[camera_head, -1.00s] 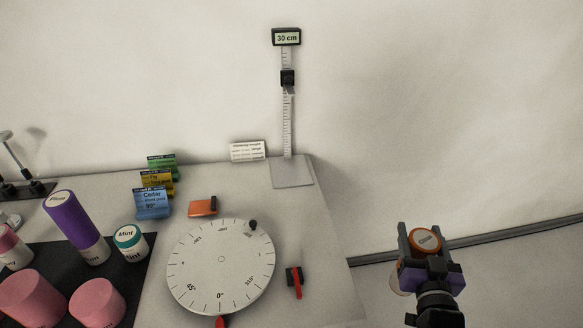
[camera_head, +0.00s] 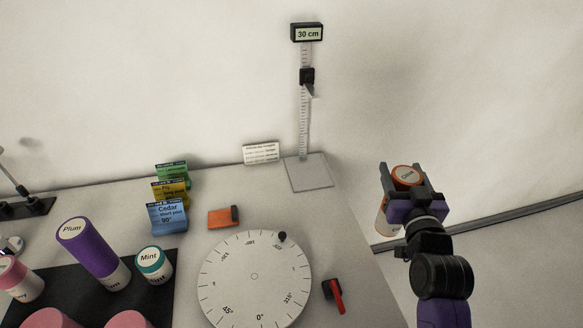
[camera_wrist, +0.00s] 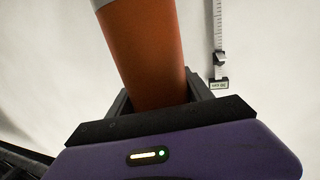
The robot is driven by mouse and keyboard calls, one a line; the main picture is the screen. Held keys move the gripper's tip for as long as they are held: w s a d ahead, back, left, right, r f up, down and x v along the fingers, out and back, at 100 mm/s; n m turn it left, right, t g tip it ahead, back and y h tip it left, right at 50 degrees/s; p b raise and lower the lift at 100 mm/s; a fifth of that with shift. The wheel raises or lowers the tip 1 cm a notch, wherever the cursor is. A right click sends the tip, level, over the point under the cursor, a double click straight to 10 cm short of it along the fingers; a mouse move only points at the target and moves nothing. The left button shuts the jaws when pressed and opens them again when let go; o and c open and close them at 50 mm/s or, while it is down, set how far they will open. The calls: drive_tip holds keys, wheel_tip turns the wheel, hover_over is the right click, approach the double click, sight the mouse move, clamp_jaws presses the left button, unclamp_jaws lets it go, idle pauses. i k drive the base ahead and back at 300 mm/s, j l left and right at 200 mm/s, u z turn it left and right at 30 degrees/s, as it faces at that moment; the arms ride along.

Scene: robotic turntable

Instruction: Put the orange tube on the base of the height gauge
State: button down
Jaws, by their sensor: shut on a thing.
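The orange tube (camera_head: 407,175) is in my gripper (camera_head: 404,178), to the right of the table's edge in the head view. Its round orange cap faces up and a pale part shows lower down. In the wrist view the tube (camera_wrist: 146,50) rises between the fingers, orange with a grey-white end. My gripper is shut on it. The height gauge (camera_head: 304,120) stands upright at the back of the table, with a display reading 30 cm and a black slider. Its flat grey base (camera_head: 311,174) is bare. The gripper is to the right of this base and apart from it.
A round dial turntable (camera_head: 254,276) with a red-handled part (camera_head: 334,296) beside it is at front centre. An orange block (camera_head: 223,217), label cards (camera_head: 168,217) and a white sign (camera_head: 261,152) stand behind it. Purple (camera_head: 87,245) and teal-capped (camera_head: 153,262) tubes are at left.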

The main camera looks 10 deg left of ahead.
sight(309, 174)
drive_tip(key=i+j, duration=0.25)
drive_tip(key=j, duration=0.2)
drive_tip(key=i+j, duration=0.25)
drive_tip(key=j, duration=0.15)
drive_tip(key=i+j, duration=0.2)
drive_tip(key=i, duration=0.3)
